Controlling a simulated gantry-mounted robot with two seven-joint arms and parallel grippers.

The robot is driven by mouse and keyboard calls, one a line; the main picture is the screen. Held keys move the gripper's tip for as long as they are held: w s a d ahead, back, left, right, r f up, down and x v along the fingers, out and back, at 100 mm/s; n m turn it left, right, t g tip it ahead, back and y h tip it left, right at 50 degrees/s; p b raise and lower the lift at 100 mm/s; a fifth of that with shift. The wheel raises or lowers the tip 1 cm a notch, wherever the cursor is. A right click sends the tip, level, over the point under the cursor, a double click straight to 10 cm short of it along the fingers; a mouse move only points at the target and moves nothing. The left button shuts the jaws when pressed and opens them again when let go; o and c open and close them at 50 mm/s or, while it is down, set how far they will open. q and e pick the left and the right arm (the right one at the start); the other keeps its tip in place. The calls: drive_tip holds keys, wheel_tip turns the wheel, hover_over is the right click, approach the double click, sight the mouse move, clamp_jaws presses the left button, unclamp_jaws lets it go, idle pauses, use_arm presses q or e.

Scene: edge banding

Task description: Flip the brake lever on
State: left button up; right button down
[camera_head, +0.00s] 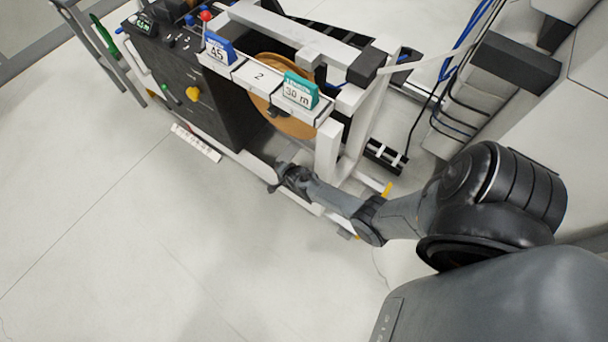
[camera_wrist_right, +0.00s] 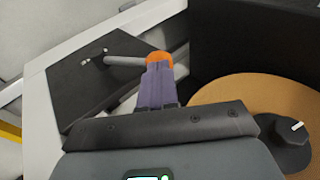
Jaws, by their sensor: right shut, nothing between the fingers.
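In the right wrist view a lever with a grey rod (camera_wrist_right: 126,61) and an orange end (camera_wrist_right: 158,57) sticks out from a dark plate (camera_wrist_right: 85,80); it looks like the brake lever. My right gripper (camera_wrist_right: 158,78) is shut, with its fingers pointing at the orange end. The fingertips overlap the orange end in the picture; I cannot tell whether they touch it. Nothing is held between the fingers. In the head view my right gripper (camera_head: 283,178) is low beside the machine's frame, and the lever cannot be made out there. My left gripper is not in view.
The machine's black cabinet (camera_head: 200,100) carries a yellow knob (camera_head: 192,94) and a red-topped stick (camera_head: 205,15). A brown disc (camera_head: 290,122) sits in the white frame (camera_head: 327,150), below a blue label (camera_head: 219,48) and a teal label (camera_head: 300,88). The floor in front is clear.

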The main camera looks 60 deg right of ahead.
drive_tip(key=p+v, duration=0.9)
drive_tip(key=v, duration=0.5)
drive_tip(key=shift+s+p, duration=0.2)
drive_tip(key=shift+p, duration=0.2)
drive_tip(key=shift+f, duration=0.15)
